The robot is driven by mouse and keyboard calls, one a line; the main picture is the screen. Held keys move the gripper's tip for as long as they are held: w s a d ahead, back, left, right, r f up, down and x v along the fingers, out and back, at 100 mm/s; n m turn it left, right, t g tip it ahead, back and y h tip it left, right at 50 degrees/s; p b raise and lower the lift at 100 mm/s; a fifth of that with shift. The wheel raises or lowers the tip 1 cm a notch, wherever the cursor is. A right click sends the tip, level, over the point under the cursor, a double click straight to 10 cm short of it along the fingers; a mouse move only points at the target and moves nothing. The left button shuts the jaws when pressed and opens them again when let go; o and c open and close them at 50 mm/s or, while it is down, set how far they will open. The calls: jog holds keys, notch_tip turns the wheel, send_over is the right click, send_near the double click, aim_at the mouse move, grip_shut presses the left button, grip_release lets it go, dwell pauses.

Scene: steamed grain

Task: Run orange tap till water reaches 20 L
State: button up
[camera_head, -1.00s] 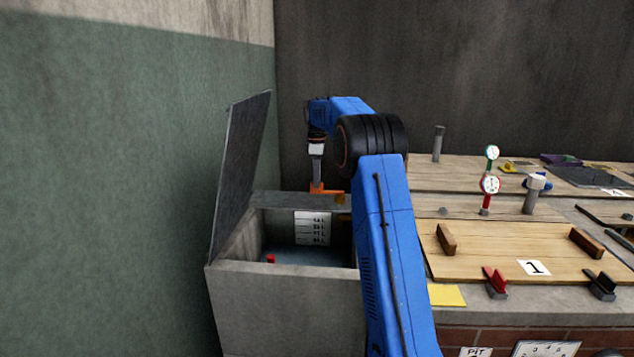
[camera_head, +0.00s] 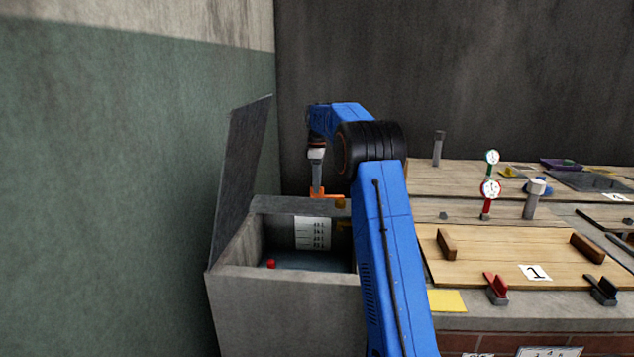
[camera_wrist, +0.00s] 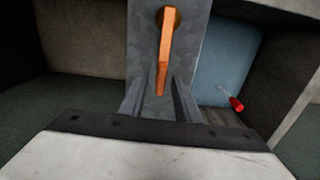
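The orange tap (camera_head: 328,195) sits at the back rim of an open grey tank, and its lever also shows in the wrist view (camera_wrist: 166,52), running from a brass pivot toward my fingers. My gripper (camera_head: 318,188) is directly above the tap. In the wrist view its two fingers (camera_wrist: 160,95) stand apart, one on each side of the lever's end, with gaps showing; contact cannot be told. Water (camera_head: 300,262) lies in the tank with a red float (camera_head: 271,264) on it. A white level scale (camera_head: 312,233) hangs on the inner back wall; its figures are too small to read.
The tank's raised lid (camera_head: 240,180) leans up on the left, near the green wall (camera_head: 120,170). My arm covers the tank's right side. A counter on the right holds a wooden board (camera_head: 500,255) marked 1, a red gauge (camera_head: 490,190), a green gauge (camera_head: 492,158) and a yellow note (camera_head: 447,300).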

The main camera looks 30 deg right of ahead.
notch_tip(320, 180, up, 17)
jog(key=shift+r, duration=0.2)
dwell(0.5)
dwell(0.4)
jog(key=s+a+r+m+t, duration=0.1)
jog(key=s+a+m, duration=0.1)
jog(key=s+a, duration=0.5)
jog(key=s+a+r+m+t, duration=0.15)
jog(key=s+a, duration=0.25)
jog(key=s, duration=0.6)
jog(key=s+a+r+m, duration=0.1)
jog(key=s+a+m, duration=0.1)
jog(key=s+a, duration=0.5)
jog(key=s+a+f+m+t, duration=0.1)
jog(key=s+a+f+m, duration=0.1)
jog(key=s+f, duration=1)
jog(key=s+a+f+m+t, duration=0.1)
jog(key=s+a+f+m, duration=0.2)
jog(key=s+f, duration=1)
jog(key=s, duration=0.8)
jog(key=shift+s+a, duration=0.15)
jog(key=shift+a, duration=0.25)
